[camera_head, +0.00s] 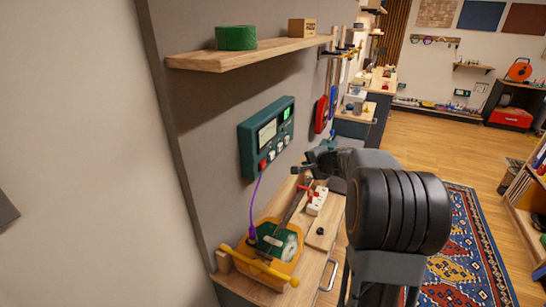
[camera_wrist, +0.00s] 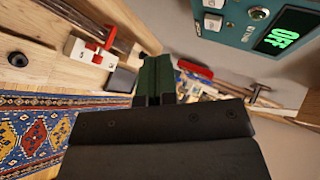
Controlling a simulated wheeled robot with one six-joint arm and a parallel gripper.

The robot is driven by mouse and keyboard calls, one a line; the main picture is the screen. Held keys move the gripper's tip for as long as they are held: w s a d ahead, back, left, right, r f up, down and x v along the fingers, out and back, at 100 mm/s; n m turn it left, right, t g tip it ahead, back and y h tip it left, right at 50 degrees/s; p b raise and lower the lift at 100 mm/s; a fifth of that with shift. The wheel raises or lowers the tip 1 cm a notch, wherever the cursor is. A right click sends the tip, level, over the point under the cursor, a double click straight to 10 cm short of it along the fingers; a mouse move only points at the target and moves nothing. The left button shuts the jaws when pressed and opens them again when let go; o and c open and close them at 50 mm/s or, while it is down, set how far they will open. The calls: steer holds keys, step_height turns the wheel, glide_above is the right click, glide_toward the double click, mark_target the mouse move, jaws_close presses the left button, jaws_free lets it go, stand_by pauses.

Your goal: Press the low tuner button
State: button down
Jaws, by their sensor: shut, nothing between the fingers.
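A teal tuner box (camera_head: 267,137) is fixed to the grey wall panel, with a pale display, a small green-lit display and a row of buttons along its lower edge. In the wrist view part of the box (camera_wrist: 245,22) shows at top right, with pale buttons (camera_wrist: 213,21) and a green "OFF" display. My gripper (camera_head: 306,168) is shut and empty, to the right of and slightly below the box, apart from it. Its fingers also show in the wrist view (camera_wrist: 153,82).
Below the box, a wooden counter (camera_head: 318,262) holds a yellow-and-green device (camera_head: 275,245) with a purple cable rising to the box, and a white block with a red switch (camera_head: 317,201). A wooden shelf (camera_head: 250,52) juts out above. A patterned rug (camera_head: 470,250) lies right.

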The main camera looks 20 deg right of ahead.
mark_target(272, 156)
steer(key=shift+a, duration=0.1)
steer(key=w+a+p, duration=0.2)
steer(key=w+a, duration=0.4)
stand_by(0.5)
steer(key=shift+w+a, duration=0.15)
steer(key=shift+w, duration=0.05)
stand_by(1.8)
steer(key=shift+w+a, duration=0.15)
steer(key=shift+w, duration=0.05)
steer(key=shift+w+a, duration=0.3)
stand_by(1.0)
steer(key=shift+s+d, duration=0.1)
steer(key=shift+s+d+b, duration=0.45)
steer(key=shift+s+b, duration=0.05)
steer(key=shift+d, duration=0.1)
stand_by(0.4)
